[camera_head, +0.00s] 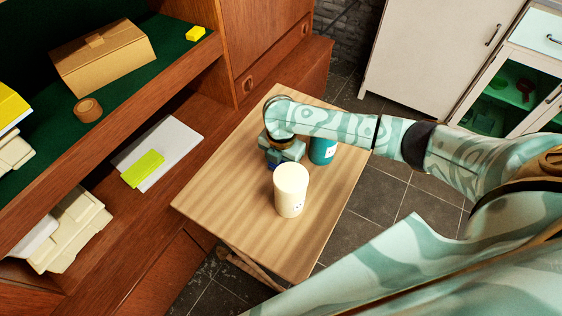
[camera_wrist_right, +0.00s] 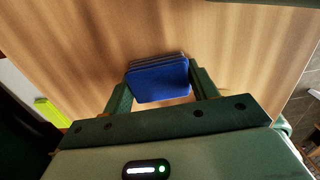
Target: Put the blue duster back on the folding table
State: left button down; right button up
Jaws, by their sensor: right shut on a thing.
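The folding table (camera_head: 235,208) has a light wooden top and stands in the middle of the head view. My right gripper (camera_head: 277,163) is over the tabletop, pointing down. In the right wrist view my right gripper (camera_wrist_right: 160,88) is shut on the blue duster (camera_wrist_right: 160,80), with a finger on each side of it. The duster is at or just above the wooden top; I cannot tell whether it touches. In the head view it is mostly hidden by the gripper and a cream canister. My left gripper is not in view.
A cream canister (camera_head: 291,190) stands on the table close in front of the gripper, and a teal canister (camera_head: 322,150) stands just right of it. The wooden wall unit (camera_head: 180,95) borders the table on the left. The table's left and front parts are clear.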

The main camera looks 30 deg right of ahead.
jog(key=shift+f, duration=0.1)
jog(key=o, duration=1)
pick_arm(q)
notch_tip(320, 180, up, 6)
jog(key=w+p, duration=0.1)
jog(key=p, duration=0.5)
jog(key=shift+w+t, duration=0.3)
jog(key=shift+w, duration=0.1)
pick_arm(e)
notch_tip(320, 180, up, 12)
jog(key=shift+s+r, duration=0.1)
jog(key=shift+r, duration=0.05)
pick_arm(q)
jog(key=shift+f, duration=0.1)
